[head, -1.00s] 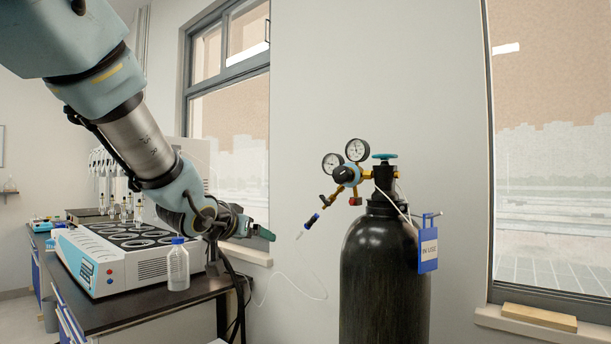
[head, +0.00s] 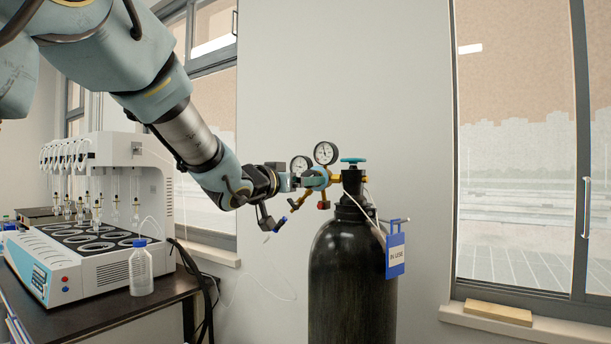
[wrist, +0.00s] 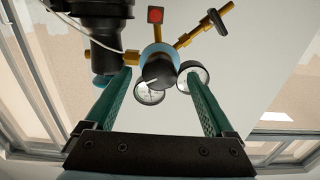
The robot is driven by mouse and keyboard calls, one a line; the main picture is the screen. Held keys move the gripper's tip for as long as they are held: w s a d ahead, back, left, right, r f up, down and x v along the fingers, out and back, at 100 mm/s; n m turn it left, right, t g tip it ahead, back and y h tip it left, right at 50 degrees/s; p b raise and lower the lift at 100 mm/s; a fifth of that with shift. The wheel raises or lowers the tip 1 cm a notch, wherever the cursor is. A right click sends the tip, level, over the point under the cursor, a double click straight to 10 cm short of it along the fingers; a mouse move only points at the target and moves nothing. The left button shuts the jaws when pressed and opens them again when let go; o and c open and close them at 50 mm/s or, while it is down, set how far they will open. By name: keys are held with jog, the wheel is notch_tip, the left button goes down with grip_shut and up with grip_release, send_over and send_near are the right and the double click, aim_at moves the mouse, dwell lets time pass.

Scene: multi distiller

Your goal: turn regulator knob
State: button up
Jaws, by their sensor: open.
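The regulator's black knob (wrist: 158,72) shows in the wrist view between my two green fingertips, on the blue and brass regulator body (wrist: 156,50). My gripper (head: 314,179) is open, its fingers on either side of the knob. Whether they touch it I cannot tell. In the head view my gripper covers the knob. The two round gauges (head: 326,153) stand just above my fingers, and they also show in the wrist view (wrist: 150,94). The regulator joins the valve of a black gas cylinder (head: 352,270).
A teal valve handwheel (head: 353,160) tops the cylinder. A blue-framed tag (head: 396,254) hangs at its right. A bench with the distiller (head: 90,255) and a bottle (head: 140,268) stands left.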

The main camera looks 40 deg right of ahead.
jog(key=shift+x, duration=0.9)
